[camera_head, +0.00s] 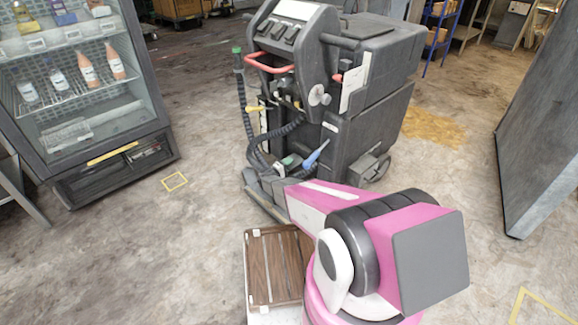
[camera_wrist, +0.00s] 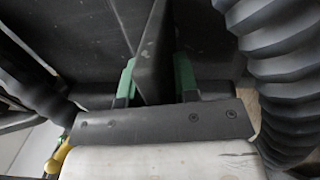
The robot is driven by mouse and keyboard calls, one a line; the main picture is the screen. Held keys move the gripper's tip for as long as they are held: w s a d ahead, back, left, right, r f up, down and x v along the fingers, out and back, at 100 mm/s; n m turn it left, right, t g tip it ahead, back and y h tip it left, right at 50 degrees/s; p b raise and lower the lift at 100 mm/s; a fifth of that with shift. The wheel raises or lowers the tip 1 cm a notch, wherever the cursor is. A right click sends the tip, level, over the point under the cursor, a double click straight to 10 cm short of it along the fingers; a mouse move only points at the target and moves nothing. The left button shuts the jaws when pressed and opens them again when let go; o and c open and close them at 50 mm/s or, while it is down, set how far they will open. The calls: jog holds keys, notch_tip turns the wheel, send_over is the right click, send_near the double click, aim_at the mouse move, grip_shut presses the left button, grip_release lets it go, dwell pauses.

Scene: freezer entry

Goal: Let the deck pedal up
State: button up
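A dark grey floor-cleaning machine (camera_head: 350,100) stands upright at the centre of the head view, with hoses and levers on its near side. My arm reaches to its lower front, where my gripper is mostly hidden. In the wrist view, my gripper (camera_wrist: 155,78) has its two green-padded fingers on either side of a dark flat plate (camera_wrist: 152,48). The plate may be the deck pedal, but I cannot be sure. The right finger lies close to the plate. Whether both fingers press on it cannot be told.
Black ribbed hoses hang close around my gripper; the thick one (camera_wrist: 285,60) is at the right. A glass-door bottle cooler (camera_head: 90,90) stands at the left and a grey panel (camera_head: 545,130) at the right. A brown slatted crate (camera_head: 277,265) is at the front. Floor is free between cooler and machine.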

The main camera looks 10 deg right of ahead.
jog(key=shift+o, duration=0.7)
jog(key=v, duration=1)
jog(key=shift+s+a, duration=0.2)
jog(key=shift+a, duration=0.15)
